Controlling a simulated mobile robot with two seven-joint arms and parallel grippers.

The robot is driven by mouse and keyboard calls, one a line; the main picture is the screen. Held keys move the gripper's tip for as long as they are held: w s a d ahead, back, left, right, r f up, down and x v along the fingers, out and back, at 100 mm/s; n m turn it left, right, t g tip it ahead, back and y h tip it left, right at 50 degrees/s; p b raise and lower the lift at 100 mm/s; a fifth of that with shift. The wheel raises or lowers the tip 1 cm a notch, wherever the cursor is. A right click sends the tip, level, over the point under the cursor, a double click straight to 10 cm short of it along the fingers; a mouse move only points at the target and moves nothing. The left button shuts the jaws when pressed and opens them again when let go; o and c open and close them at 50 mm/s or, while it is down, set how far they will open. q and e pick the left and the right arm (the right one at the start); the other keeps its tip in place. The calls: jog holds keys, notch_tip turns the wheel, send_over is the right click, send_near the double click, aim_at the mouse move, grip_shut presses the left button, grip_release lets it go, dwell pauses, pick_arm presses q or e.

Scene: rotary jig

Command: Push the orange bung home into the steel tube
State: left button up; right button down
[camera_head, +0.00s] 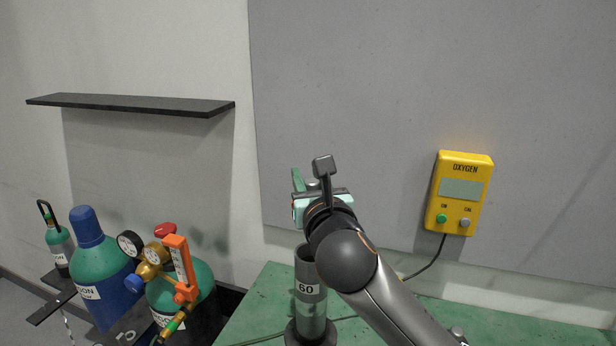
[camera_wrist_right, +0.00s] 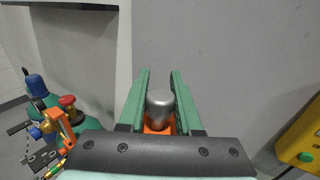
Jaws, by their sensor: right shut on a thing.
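My right gripper (camera_head: 299,186) is above the tube's upper end, with my arm partly covering the tube's right side. In the right wrist view its green fingers (camera_wrist_right: 161,84) are closed around the orange bung (camera_wrist_right: 155,130). A rounded grey metal piece (camera_wrist_right: 160,106) shows with it between the fingers. My left gripper is out of view.
Gas cylinders (camera_head: 101,262) with a gauge and an orange flow meter (camera_head: 181,268) stand left of the green bench (camera_head: 256,305). A yellow oxygen box (camera_head: 461,192) is on the wall at right, its cable running down. A black shelf (camera_head: 130,104) is at upper left.

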jog(key=b, duration=0.2)
send_over(308, 243)
jog(key=shift+f, duration=2.9)
jog(key=shift+r, duration=0.1)
jog(key=shift+p, duration=0.4)
jog(key=shift+p, duration=0.5)
jog(key=shift+f+b, duration=0.7)
jog(key=shift+f, duration=1.65)
jog(key=c, duration=0.5)
grip_release()
